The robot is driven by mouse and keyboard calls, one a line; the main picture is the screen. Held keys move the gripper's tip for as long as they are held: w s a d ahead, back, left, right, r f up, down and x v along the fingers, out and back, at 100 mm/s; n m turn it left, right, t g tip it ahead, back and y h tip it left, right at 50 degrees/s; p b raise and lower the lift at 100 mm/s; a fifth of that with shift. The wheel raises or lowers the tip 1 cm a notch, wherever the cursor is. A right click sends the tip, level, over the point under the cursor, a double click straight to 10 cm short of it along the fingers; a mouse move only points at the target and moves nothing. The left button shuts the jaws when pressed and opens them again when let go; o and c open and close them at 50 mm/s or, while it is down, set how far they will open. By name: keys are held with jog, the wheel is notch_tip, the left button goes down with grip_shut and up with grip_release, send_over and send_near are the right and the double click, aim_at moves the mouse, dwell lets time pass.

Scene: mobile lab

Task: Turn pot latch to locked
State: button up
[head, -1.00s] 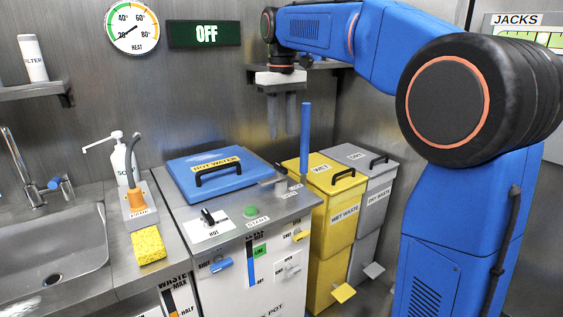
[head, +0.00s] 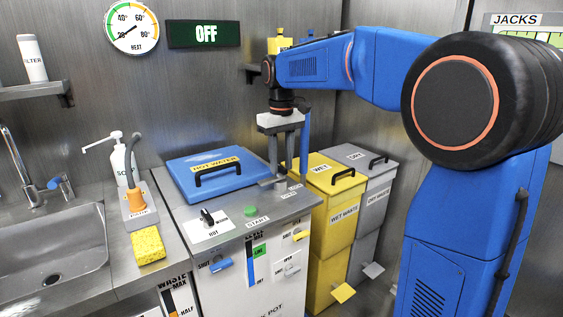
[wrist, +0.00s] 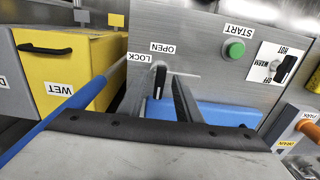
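The pot is a steel cabinet top (head: 230,228) with a blue lid (head: 185,182) marked HOT WATER. Its latch is a black handle (wrist: 160,82), seen in the wrist view just below the OPEN label (wrist: 164,48), with the LOCK label (wrist: 138,58) to the left. My gripper (head: 280,178) points down over the right part of the pot top. In the wrist view its fingers (wrist: 163,84) are apart, one on each side of the latch handle, with visible gaps. In the head view my gripper mostly hides the latch.
A blue upright rod (head: 305,130) stands close to my gripper on the right. Yellow (head: 340,185) and grey (head: 382,185) waste bins stand right of the pot. A green START button (head: 250,211) and a black knob (head: 208,217) sit on the pot's front top.

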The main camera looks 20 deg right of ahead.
jog(key=shift+c, duration=0.7)
grip_shut()
jog(key=shift+m, duration=0.3)
jog(key=m, duration=0.3)
jog(key=shift+a+m, duration=0.1)
jog(key=shift+m, duration=0.3)
jog(key=m, duration=0.4)
jog(key=shift+a+m, duration=0.15)
jog(key=shift+m, duration=0.15)
jog(key=m, duration=0.4)
jog(key=shift+w+a, duration=0.1)
jog(key=shift+w+m, duration=0.1)
jog(key=shift+m, duration=2.3)
